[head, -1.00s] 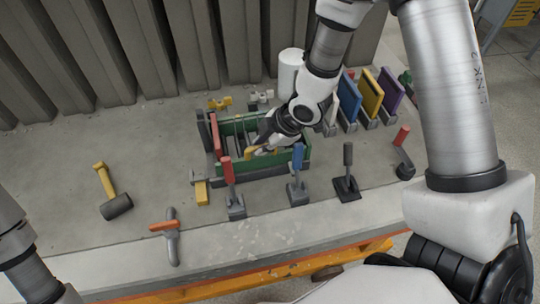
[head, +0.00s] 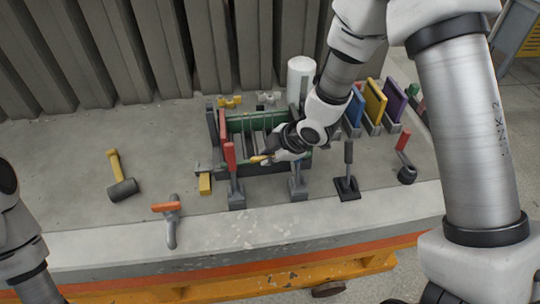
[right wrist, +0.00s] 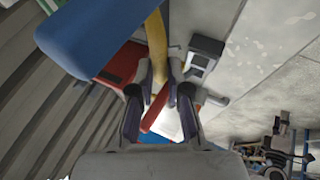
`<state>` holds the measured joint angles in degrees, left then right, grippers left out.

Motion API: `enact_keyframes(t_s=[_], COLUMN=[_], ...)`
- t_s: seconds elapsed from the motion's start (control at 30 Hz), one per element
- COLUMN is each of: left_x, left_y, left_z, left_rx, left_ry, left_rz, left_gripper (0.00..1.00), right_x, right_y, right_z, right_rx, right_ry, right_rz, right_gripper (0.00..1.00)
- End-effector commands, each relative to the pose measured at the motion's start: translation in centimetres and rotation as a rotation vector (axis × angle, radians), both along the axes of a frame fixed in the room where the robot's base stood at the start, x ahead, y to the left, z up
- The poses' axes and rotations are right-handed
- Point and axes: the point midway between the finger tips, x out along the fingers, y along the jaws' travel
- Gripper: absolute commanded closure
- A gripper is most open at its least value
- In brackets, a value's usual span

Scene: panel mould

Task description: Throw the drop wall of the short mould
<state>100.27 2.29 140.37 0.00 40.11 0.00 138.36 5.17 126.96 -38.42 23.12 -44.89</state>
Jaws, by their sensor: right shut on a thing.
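The green-walled mould (head: 290,120) stands in the middle of the grey slab. Its near wall is partly hidden behind my right gripper (head: 268,157). That gripper is at the mould's near side, shut on a yellow bar-shaped handle (head: 258,159). The right wrist view shows the yellow handle (right wrist: 156,40) between the fingers (right wrist: 160,85). What it joins is hidden. A red-handled lever (head: 230,155) stands upright at the mould's near left. The blue-handled lever's base (head: 298,189) shows, but its handle is behind my gripper; a large blue handle (right wrist: 120,35) shows close in the wrist view. My left gripper is out of frame.
A black lever (head: 348,165) and a red-handled lever (head: 403,142) stand to the right. Coloured panels (head: 375,100) stand behind them, and a white cylinder (head: 300,72) behind the mould. A mallet (head: 122,189) and an orange-handled tool (head: 171,222) lie left. The slab's front strip is mostly clear.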

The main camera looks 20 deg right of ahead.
Motion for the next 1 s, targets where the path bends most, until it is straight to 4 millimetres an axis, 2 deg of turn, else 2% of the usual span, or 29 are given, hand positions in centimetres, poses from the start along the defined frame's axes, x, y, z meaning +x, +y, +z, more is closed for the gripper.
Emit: enact_keyframes(t_s=[0.03, 0.27, 0.3, 0.33, 0.37, 1.0], left_x=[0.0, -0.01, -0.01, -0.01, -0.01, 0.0], left_y=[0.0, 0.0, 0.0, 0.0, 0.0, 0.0], left_z=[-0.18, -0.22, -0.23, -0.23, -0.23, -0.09], left_rx=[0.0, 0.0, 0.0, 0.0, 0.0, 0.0], left_ry=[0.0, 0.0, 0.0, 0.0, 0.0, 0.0], left_rz=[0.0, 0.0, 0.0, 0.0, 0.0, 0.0], left_gripper=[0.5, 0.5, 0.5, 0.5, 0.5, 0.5], right_x=[-1.07, -1.1, -1.11, -1.1, -1.08, -0.66], right_y=[0.01, 0.02, 0.01, 0.02, 0.02, -0.02], right_z=[-1.07, -1.15, -1.17, -1.17, -1.16, -0.55], right_rx=[-0.007, -0.008, -0.008, -0.008, -0.008, -0.004], right_ry=[0.033, 0.035, 0.035, 0.035, 0.035, 0.02], right_rz=[0.006, 0.008, 0.008, 0.008, 0.007, 0.003], right_gripper=[1.0, 1.0, 0.73, 0.63, 0.59, 0.59])
